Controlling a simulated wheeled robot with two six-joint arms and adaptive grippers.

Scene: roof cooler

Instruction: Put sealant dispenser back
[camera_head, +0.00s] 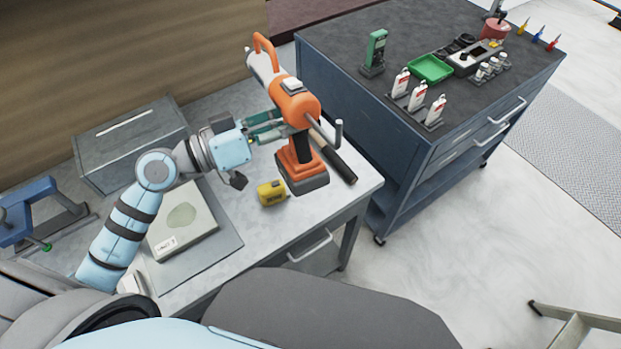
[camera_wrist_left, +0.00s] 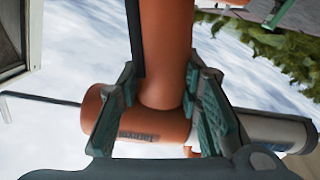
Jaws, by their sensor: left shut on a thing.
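The sealant dispenser (camera_head: 294,104) is orange, with a black handle, an orange and dark base and a grey tube ending in an orange hook. My left gripper (camera_head: 272,127) is shut on it and holds it above the right part of the grey workbench (camera_head: 232,212). In the left wrist view the dispenser's orange body (camera_wrist_left: 165,50) lies between the green-padded fingers of the gripper (camera_wrist_left: 163,85). The grey tube extends to the right there. The dispenser hides part of the bench behind it. My right gripper is not in view.
A yellow tape measure (camera_head: 271,193), a black-gripped tool (camera_head: 336,161), a grey box (camera_head: 132,146) and a flat pale device (camera_head: 184,222) are on the bench. A dark drawer cart (camera_head: 400,120) stands at right, carrying white bottles (camera_head: 417,97) and a green tray (camera_head: 430,68).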

